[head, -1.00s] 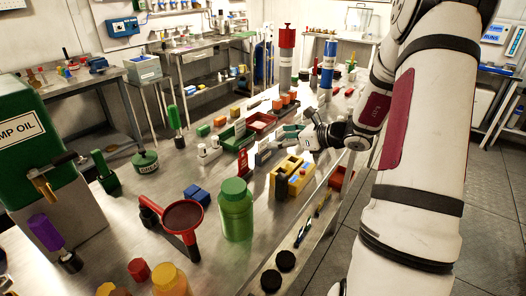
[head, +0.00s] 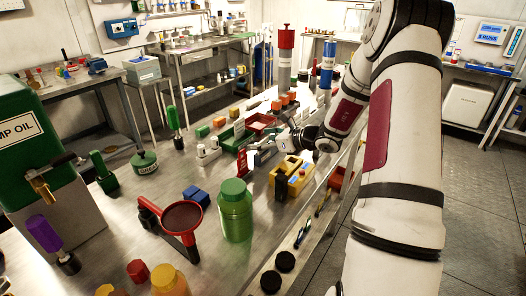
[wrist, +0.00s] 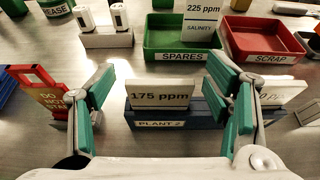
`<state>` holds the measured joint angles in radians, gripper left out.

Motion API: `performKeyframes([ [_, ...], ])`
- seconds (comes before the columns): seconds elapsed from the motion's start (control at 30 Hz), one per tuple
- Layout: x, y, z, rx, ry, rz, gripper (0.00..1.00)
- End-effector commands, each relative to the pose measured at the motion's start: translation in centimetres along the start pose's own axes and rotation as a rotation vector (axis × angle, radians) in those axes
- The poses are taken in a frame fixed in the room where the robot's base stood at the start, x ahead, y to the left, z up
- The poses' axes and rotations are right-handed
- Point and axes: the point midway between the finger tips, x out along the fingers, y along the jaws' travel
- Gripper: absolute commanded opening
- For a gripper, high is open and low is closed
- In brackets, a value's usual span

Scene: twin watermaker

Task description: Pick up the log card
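No card in view is marked as a log card. A white card reading "175 ppm" (wrist: 158,95) stands upright in a blue holder labelled "PLANT 2" (wrist: 180,121) in the wrist view. My gripper (wrist: 163,82) is open, with its green-padded fingers apart on either side of that card and nothing between them in its grip. In the head view my gripper (head: 266,149) is low over the table, and the cards there are too small to read. A "225 ppm SALINITY" card (wrist: 203,20) stands farther back. Another white card (wrist: 281,92) is partly hidden by the right finger.
Behind are a green SPARES tray (wrist: 165,57), a red SCRAP tray (wrist: 275,58) and a white block with two white pieces (wrist: 107,39). A red sign (wrist: 40,90) stands close by the left finger.

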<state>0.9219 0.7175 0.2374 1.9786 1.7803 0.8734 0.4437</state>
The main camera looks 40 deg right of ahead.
Motion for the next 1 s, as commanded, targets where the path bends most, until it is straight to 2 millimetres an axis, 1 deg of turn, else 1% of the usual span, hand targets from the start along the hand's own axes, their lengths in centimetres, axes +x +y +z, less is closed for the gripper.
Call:
performKeyframes([
  [0.03,0.0,0.0,0.0,0.000,0.000,0.000,0.58],
  [0.07,0.0,0.0,0.0,0.000,0.000,0.000,0.51],
  [0.1,0.0,0.0,0.0,0.000,0.000,0.000,0.42],
  [0.17,0.0,0.0,0.0,0.000,0.000,0.000,0.29],
  [0.2,0.0,0.0,0.0,0.000,0.000,0.000,0.26],
  [0.47,-0.1,0.0,0.1,0.000,0.000,0.000,0.25],
  [0.57,-0.3,0.0,0.6,-0.003,-0.001,0.000,0.25],
  [0.67,-0.8,0.0,1.8,-0.005,-0.001,0.000,0.25],
  [0.9,-2.6,0.0,6.1,-0.005,-0.002,-0.001,0.25],
  [1.0,-3.2,0.0,7.6,-0.005,-0.001,0.000,0.25],
])
